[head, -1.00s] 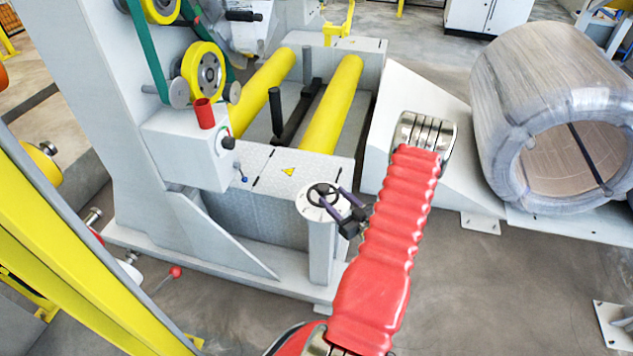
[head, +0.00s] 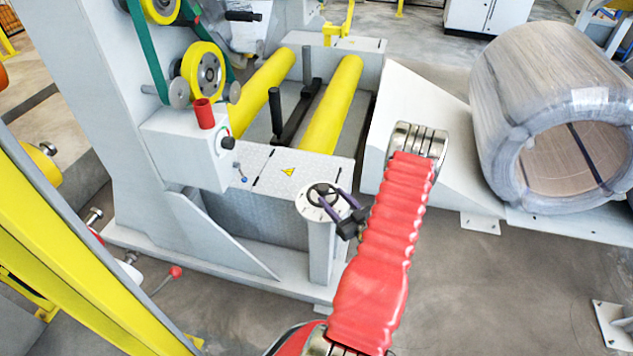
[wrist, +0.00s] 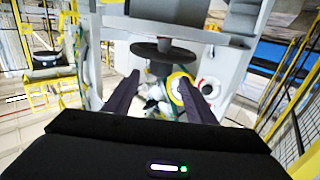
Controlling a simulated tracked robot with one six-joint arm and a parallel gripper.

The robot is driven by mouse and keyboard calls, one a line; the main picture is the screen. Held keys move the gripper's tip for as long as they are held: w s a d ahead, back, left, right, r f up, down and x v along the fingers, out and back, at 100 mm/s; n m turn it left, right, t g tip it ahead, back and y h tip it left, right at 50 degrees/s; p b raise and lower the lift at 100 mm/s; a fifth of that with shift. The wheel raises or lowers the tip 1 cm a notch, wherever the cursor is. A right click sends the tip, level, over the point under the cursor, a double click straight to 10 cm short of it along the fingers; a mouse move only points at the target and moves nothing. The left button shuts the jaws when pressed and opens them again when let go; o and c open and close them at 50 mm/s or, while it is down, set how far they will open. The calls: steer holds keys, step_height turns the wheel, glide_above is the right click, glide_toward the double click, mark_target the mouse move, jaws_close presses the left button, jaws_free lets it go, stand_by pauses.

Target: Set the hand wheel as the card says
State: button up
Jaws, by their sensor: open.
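The hand wheel (head: 321,189) is a small black wheel above a round white dial plate with marks, on top of a pale post. In the wrist view it is a dark disc (wrist: 163,52) seen nearly edge-on, on a short shaft. My gripper (head: 331,198) is open, with its two dark fingers reaching to the wheel's near right side. In the wrist view the fingers (wrist: 160,80) point toward the disc, one on each side of its shaft line. I cannot tell whether they touch the wheel. I cannot make out a card in either view.
The grey machine with yellow rollers (head: 332,105) stands behind the post. A red cup-shaped part (head: 204,113) and a black knob (head: 228,143) are on its box at left. A wrapped coil (head: 545,110) lies at right. The floor at lower right is mostly clear.

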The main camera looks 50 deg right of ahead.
mark_target(320, 184)
steer(key=x, duration=1)
steer(key=shift+w, duration=0.25)
steer(key=c, duration=1)
